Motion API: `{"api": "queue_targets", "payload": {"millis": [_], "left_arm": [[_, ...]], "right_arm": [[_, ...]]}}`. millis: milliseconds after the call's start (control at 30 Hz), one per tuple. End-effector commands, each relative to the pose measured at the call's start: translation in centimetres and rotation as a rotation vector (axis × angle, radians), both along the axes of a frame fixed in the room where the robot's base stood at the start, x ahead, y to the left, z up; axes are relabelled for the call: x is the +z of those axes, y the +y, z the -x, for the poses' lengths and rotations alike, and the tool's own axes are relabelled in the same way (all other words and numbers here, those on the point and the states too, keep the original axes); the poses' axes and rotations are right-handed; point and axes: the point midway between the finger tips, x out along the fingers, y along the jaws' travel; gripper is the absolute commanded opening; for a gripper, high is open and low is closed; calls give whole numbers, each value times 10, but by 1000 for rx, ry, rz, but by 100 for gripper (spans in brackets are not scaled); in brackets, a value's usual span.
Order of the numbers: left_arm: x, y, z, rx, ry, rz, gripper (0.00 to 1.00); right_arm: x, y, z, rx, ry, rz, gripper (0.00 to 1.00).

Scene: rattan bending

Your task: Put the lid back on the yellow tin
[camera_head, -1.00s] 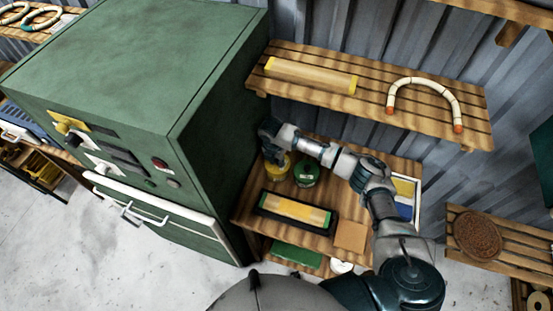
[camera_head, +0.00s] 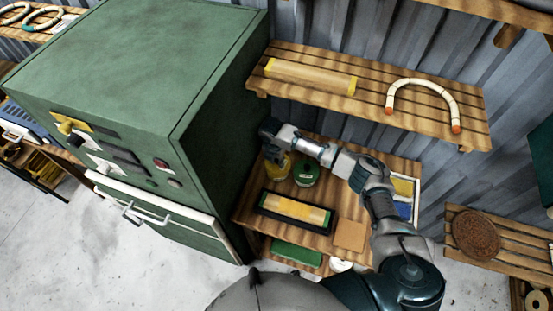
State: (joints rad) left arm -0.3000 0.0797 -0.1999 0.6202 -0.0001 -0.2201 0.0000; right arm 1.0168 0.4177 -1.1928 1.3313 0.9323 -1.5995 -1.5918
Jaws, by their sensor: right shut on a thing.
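The yellow tin (camera_head: 278,167) stands on the wooden table close to the green cabinet's right side. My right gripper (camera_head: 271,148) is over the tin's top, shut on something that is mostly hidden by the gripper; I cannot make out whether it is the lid. Whether the held thing touches the tin is too small to tell. My left gripper is not in view.
A green tin (camera_head: 306,173) stands just right of the yellow tin. The green cabinet (camera_head: 215,130) borders the left; a slatted shelf (camera_head: 370,90) overhangs behind.

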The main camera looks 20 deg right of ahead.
Motion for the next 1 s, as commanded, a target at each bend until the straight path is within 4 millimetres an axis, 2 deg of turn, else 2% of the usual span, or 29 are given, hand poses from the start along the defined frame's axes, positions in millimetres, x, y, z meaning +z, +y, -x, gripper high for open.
{"api": "queue_targets", "payload": {"millis": [433,467,533,567,767,867,1000], "left_arm": [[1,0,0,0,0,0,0],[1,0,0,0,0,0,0],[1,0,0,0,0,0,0],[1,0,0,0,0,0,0],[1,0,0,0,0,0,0],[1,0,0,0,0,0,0],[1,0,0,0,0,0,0]], "right_arm": [[0,0,0,0,0,0,0],[0,0,0,1,0,0,31],[0,0,0,1,0,0,49],[0,0,0,1,0,0,53],[0,0,0,1,0,0,53],[0,0,0,1,0,0,76],[0,0,0,1,0,0,78]]}}
